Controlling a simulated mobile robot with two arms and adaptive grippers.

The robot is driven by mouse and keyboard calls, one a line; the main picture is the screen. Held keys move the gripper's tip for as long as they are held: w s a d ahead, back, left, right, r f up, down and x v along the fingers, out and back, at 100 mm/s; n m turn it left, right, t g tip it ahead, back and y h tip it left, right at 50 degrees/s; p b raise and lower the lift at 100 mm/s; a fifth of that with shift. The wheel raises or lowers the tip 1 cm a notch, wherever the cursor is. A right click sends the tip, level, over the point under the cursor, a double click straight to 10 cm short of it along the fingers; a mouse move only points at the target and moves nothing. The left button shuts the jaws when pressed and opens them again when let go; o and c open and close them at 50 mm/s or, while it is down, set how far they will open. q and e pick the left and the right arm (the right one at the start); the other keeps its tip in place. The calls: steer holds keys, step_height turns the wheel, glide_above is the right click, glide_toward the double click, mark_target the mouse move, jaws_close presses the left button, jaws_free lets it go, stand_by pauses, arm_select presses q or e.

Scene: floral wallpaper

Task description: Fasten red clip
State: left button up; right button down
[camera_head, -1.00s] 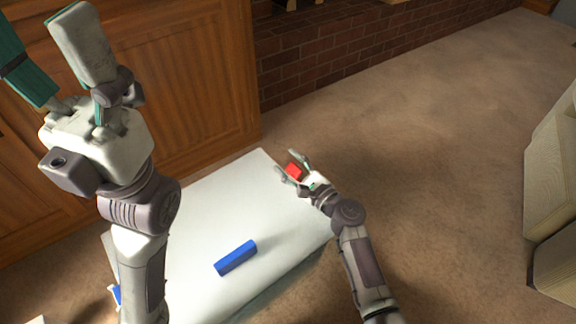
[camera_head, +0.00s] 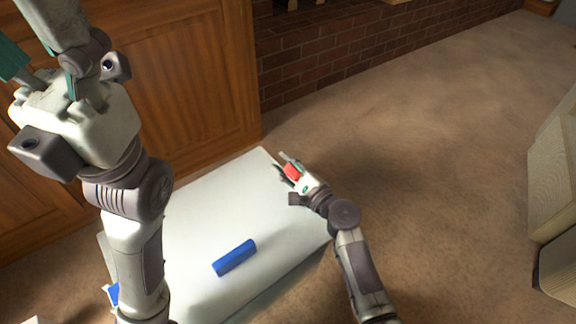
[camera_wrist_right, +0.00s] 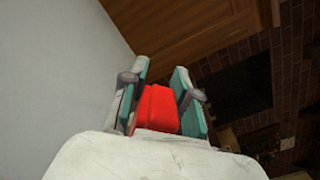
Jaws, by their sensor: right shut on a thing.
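The red clip (camera_head: 292,172) is between the fingers of my right gripper (camera_head: 286,167), at the far right corner of the white table. In the right wrist view the red clip (camera_wrist_right: 157,110) sits between the two teal-edged fingers of my right gripper (camera_wrist_right: 160,95), which is shut on it. Much of the clip is hidden by the fingers and the palm. My left gripper (camera_head: 30,40) is raised at the upper left, close to the camera and away from the clip. Its fingertips are cut off by the frame.
A blue block (camera_head: 235,258) lies on the white table (camera_head: 220,205). Another blue thing (camera_head: 112,294) shows at the table's left edge, partly hidden by my left arm. A wooden cabinet (camera_head: 195,80) and a brick wall (camera_head: 330,45) stand behind.

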steer(key=shift+s+a+f+n, duration=0.15)
steer(key=shift+a+f+n, duration=0.05)
steer(key=shift+n, duration=0.5)
steer(key=c, duration=1)
jaws_free()
steer(key=shift+o, duration=0.2)
steer(key=shift+s, duration=0.1)
steer(key=v, duration=1.2)
